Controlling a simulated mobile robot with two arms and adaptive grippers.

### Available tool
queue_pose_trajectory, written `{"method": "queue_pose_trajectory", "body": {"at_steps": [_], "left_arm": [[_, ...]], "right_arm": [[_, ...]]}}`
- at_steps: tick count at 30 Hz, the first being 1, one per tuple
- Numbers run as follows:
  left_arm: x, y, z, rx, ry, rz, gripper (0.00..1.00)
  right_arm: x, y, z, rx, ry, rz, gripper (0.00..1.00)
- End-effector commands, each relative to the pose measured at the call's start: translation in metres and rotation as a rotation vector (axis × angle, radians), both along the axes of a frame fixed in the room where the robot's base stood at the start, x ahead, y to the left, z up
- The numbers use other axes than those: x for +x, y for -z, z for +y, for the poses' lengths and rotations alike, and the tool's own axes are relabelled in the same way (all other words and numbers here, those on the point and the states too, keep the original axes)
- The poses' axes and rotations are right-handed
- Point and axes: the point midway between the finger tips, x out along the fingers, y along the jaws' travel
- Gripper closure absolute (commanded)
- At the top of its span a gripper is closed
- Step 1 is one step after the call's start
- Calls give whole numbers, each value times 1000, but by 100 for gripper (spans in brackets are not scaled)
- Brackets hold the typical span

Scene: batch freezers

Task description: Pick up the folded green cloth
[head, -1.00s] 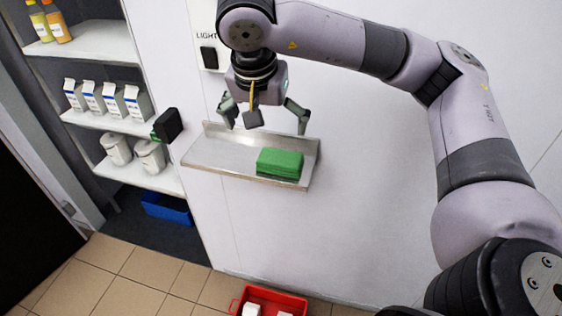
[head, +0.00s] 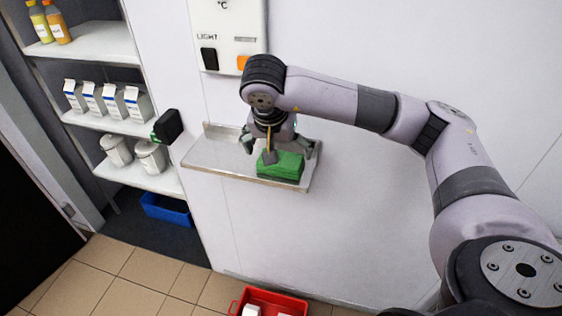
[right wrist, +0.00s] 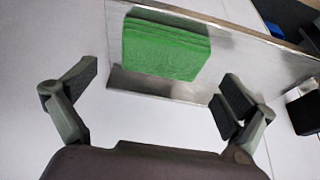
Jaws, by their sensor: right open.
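The folded green cloth (head: 281,168) lies on a metal wall shelf (head: 217,157), near its right end. My right gripper (head: 279,150) is open just above and behind the cloth in the head view, partly covering its top left. In the right wrist view the cloth (right wrist: 166,48) lies beyond the open fingers, roughly between them in width, and no finger touches it there. The gripper (right wrist: 160,87) holds nothing. My left gripper is not in view.
A light switch panel (head: 229,30) is on the wall above the shelf. A dark box-like fixture (head: 168,126) sticks out left of the shelf. Racks with white cartons (head: 104,100) stand at left. A red crate (head: 268,300) and a blue crate (head: 166,209) are on the floor.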

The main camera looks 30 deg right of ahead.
Motion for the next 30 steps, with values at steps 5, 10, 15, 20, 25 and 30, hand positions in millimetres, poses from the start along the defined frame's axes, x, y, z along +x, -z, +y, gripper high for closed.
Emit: {"method": "queue_pose_trajectory", "body": {"at_steps": [5,10,15,20,25,30], "left_arm": [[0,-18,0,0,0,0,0],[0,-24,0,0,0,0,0],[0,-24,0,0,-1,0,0],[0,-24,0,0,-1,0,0],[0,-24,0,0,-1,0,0],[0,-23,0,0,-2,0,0]], "right_arm": [[7,18,-7,0,3,7,0],[13,41,-13,0,1,5,0],[15,47,-14,0,-1,2,0],[15,47,-14,0,-1,2,1],[15,47,-14,0,0,1,13],[15,47,-14,0,0,1,24]]}}
